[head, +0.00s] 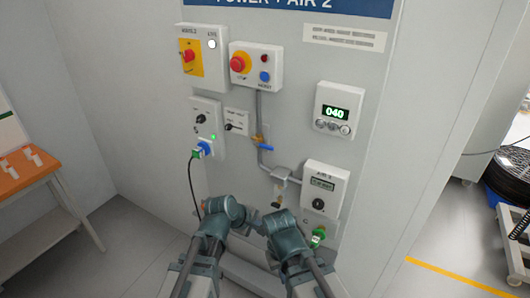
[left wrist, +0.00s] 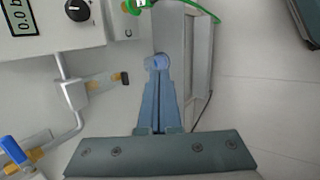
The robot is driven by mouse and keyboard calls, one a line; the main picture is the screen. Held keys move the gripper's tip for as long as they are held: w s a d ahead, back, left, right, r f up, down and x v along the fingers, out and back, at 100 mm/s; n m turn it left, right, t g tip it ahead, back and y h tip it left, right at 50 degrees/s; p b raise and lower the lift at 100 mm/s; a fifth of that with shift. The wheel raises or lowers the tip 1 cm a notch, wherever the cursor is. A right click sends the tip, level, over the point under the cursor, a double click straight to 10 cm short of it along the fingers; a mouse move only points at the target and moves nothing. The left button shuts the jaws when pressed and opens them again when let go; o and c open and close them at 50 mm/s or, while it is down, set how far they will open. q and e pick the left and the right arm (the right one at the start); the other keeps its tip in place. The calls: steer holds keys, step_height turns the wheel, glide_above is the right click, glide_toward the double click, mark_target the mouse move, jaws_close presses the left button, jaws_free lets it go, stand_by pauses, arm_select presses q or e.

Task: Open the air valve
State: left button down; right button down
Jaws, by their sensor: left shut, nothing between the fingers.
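The air valve (head: 259,139) sits on a grey pipe on the wall panel in the head view, with a small blue handle and a yellowish body. In the left wrist view its blue handle (left wrist: 14,152) is at the lower left edge, seen at an angle to the pipe; its exact turn is hard to tell. My left gripper (left wrist: 157,64) is shut and empty, in front of the wall, well apart from the valve. In the head view my forearms come up at the bottom centre; neither pair of fingertips can be made out there.
An orange-topped table (head: 25,172) stands far left.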

mark_target(263, 146)
arm_select(q)
steer(key=w+a+r+n+t+h+p, duration=0.1)
steer(key=w+a+r+n+t+h, duration=0.1)
steer(key=w+r+n+t, duration=0.5)
steer(key=w+a+r+n, duration=0.1)
steer(key=w+r+n, duration=0.4)
steer(key=n, duration=0.6)
steer(key=shift+w+a+n, duration=0.2)
steer(key=shift+w+n, duration=0.05)
steer(key=shift+n, duration=0.15)
steer(key=shift+w, duration=0.15)
steer(key=b+x, duration=0.3)
steer(key=x, duration=0.7)
step_height(263, 146, up, 4)
steer(key=p, duration=0.4)
steer(key=shift+a+r, duration=0.15)
steer(key=shift+r, duration=0.05)
